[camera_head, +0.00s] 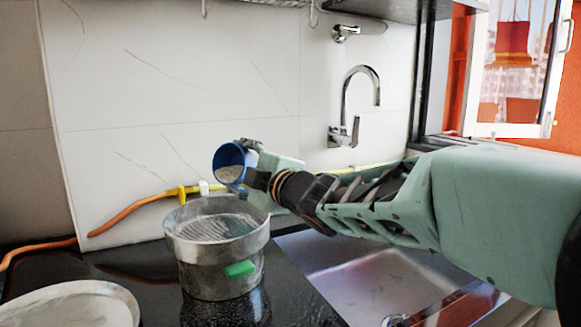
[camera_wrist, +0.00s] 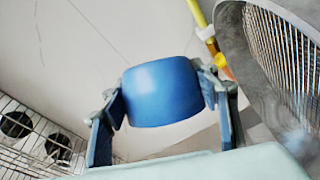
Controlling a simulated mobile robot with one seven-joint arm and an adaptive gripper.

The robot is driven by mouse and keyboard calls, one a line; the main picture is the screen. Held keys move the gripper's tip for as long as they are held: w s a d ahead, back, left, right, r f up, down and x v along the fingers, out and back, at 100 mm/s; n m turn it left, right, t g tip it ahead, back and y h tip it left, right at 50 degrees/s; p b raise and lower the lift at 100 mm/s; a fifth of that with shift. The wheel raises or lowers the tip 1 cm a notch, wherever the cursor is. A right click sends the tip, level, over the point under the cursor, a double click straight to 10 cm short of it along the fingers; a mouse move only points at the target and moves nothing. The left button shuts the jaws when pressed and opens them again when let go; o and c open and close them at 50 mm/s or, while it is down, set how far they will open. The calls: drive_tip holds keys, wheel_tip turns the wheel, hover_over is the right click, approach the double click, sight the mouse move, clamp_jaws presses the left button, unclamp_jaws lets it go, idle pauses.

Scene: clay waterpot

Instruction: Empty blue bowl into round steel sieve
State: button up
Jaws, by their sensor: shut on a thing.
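The blue bowl (camera_head: 232,152) is held by my gripper (camera_head: 253,165), above the back of the round steel sieve (camera_head: 216,228). In the head view the bowl is tipped on its side with its opening toward the camera and left, and pale grainy contents show inside. In the wrist view my gripper's two fingers (camera_wrist: 165,95) clasp the bowl (camera_wrist: 161,92) from both sides. The sieve rests on a grey metal pot (camera_head: 215,275) with a green patch on its side. The sieve's mesh (camera_wrist: 285,60) also shows at the right of the wrist view. No falling grains can be made out.
A metal plate (camera_head: 72,306) lies at the front left of the black counter. A sink (camera_head: 385,285) with a tap (camera_head: 346,130) is to the right. An orange hose (camera_head: 135,217) with a yellow valve runs along the wall behind the pot.

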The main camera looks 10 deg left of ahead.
drive_tip(key=shift+s+n, duration=0.1)
drive_tip(key=shift+n, duration=0.2)
drive_tip(key=shift+s+r+n, duration=0.1)
drive_tip(key=shift+r+n, duration=0.05)
drive_tip(key=shift+n, duration=0.25)
drive_tip(key=shift+r+t+y, duration=0.1)
drive_tip(key=shift+t+y, duration=0.2)
idle(0.5)
drive_tip(key=shift+s+a+r+n, duration=0.1)
drive_tip(key=shift+s+r+n, duration=0.1)
drive_tip(key=shift+n, duration=0.5)
drive_tip(key=shift+s+r+n+y, duration=0.15)
drive_tip(key=shift+s+n+y, duration=0.1)
drive_tip(key=shift+n+y, duration=0.35)
drive_tip(key=shift+a, duration=0.1)
idle(0.4)
drive_tip(key=shift+s+r+n, duration=0.15)
drive_tip(key=shift+s+n, duration=0.1)
drive_tip(key=shift+n, duration=0.55)
